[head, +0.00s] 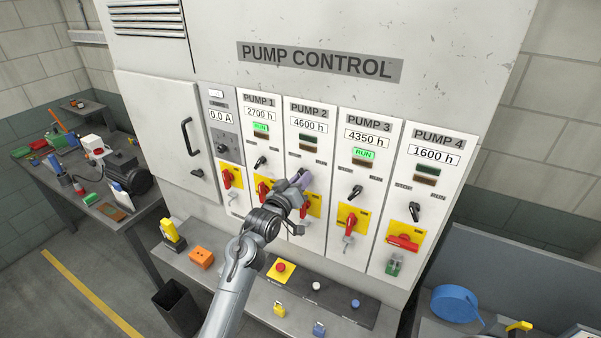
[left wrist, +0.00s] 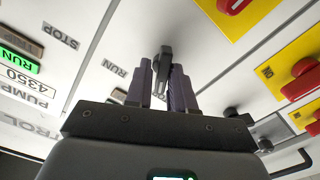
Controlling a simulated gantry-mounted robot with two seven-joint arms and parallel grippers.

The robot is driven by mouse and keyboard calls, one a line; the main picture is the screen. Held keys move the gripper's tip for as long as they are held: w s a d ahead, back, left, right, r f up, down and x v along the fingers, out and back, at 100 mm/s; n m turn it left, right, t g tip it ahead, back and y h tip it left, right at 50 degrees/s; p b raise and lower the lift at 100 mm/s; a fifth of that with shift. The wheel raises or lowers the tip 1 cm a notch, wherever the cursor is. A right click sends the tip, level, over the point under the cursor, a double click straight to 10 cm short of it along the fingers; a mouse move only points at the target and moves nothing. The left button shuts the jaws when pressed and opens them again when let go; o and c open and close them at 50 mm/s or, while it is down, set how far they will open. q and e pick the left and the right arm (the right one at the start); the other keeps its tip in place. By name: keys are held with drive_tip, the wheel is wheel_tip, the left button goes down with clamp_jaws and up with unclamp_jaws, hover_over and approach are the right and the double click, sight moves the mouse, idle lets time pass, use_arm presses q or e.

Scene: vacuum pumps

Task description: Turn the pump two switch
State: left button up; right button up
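The pump two panel (head: 311,112) reads 4600 h in the head view, and its indicators are dark. Its black switch is hidden behind my left gripper (head: 301,180) there. In the left wrist view the black pump two switch (left wrist: 163,62) stands between the two purple-grey fingertips of my left gripper (left wrist: 162,80). The fingers lie along both sides of the switch, with no clear gap visible. The switch's exact angle is hard to read. My right gripper is in neither view.
Pump one switch (head: 260,162) and pump three switch (head: 356,191) flank the gripper. Red handles on yellow plates, such as pump three's (head: 350,221), sit below. A sloped shelf with a red emergency button (head: 280,267) projects beneath. Pump three's RUN light (head: 363,154) is green.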

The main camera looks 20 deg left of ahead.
use_arm(q)
drive_tip(key=shift+o, duration=1.3)
drive_tip(key=shift+a+f, duration=0.1)
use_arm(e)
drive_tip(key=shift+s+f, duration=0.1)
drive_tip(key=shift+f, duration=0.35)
use_arm(q)
drive_tip(key=shift+s, duration=0.15)
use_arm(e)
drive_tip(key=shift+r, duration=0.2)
use_arm(q)
drive_tip(key=shift+s+a+p, duration=0.15)
drive_tip(key=shift+s+p, duration=0.7)
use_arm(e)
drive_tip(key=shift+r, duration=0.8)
use_arm(q)
drive_tip(key=s+p, duration=0.3)
drive_tip(key=s, duration=0.3)
drive_tip(key=shift+a+p, duration=0.3)
drive_tip(key=shift+a, duration=0.1)
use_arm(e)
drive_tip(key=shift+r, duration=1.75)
